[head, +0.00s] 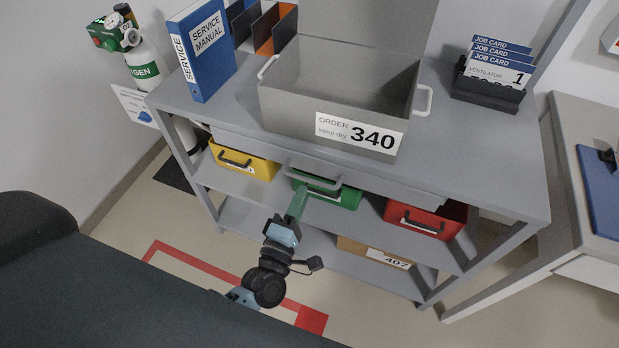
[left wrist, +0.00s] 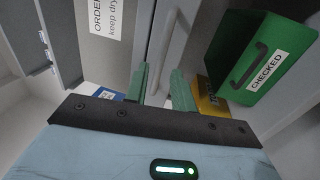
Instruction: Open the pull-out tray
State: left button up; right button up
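The pull-out tray (head: 385,184) is a shallow grey tray under the tabletop of the grey workbench, and it looks closed or nearly so. Its pale grey bar handle (head: 322,181) is at the middle of its front. My left gripper (head: 298,202) has green fingers and is just in front of and below the handle. In the left wrist view, the fingers of my left gripper (left wrist: 162,88) are apart, and the handle (left wrist: 172,50) runs toward the gap between them. I cannot tell whether they touch it. My right gripper is not in view.
A grey order box (head: 290,105) marked 340, a blue service manual (head: 207,70) and a job card holder (head: 490,90) stand on the bench top. Yellow (head: 250,167), green (head: 345,197) and red (head: 440,215) bins sit below the tray. Open floor lies in front.

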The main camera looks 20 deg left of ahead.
aim_at(309, 179)
pick_arm(q)
jog(key=shift+w+d+r, duration=0.1)
jog(key=shift+w+r, duration=0.05)
jog(key=shift+w, duration=0.75)
jog(key=shift+w+a+r, duration=0.1)
jog(key=shift+w+r, duration=0.1)
jog(key=shift+w, duration=0.65)
jog(key=shift+w+d+r, duration=0.1)
jog(key=shift+w+r, duration=0.05)
jog(key=shift+w, duration=0.75)
jog(key=shift+c, duration=0.3)
grip_shut()
